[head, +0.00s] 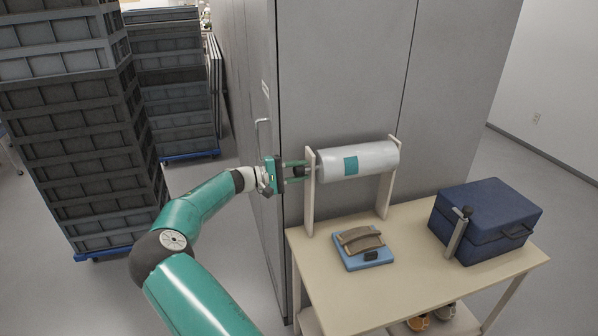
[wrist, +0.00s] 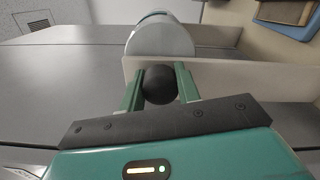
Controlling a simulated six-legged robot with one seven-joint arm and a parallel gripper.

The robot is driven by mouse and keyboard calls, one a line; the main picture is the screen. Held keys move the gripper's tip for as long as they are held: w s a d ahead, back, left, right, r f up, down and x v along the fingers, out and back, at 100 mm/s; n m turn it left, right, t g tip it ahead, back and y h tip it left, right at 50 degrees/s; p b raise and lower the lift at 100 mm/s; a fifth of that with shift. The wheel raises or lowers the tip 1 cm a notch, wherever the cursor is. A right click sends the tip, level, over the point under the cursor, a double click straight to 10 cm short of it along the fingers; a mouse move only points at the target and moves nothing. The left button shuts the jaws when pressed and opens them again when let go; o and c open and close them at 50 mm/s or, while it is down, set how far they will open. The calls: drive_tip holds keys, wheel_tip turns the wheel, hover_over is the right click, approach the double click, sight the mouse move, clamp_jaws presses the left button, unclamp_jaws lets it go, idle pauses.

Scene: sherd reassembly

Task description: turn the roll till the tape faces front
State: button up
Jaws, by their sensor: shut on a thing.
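A pale grey-white roll (head: 372,160) lies level across a stand with two upright posts (head: 309,192) on the table. A green tape patch (head: 351,164) shows on the side of the roll facing the head camera, near its left end. A black round knob (wrist: 159,84) sits at the roll's left end, outside the left post. My gripper (head: 296,171) comes in from the left and is shut on the knob, with one green finger on each side of it in the wrist view (wrist: 160,88).
A dark blue case (head: 486,218) stands at the table's right. Grey cabinets (head: 340,80) rise close behind; stacked crates (head: 75,120) stand at left.

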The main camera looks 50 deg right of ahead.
drive_tip(key=o, duration=1)
drive_tip(key=shift+c, duration=0.2)
drive_tip(key=v, duration=1.3)
drive_tip(key=shift+w+a, duration=0.2)
drive_tip(key=shift+a, duration=0.15)
drive_tip(key=shift+r, duration=0.1)
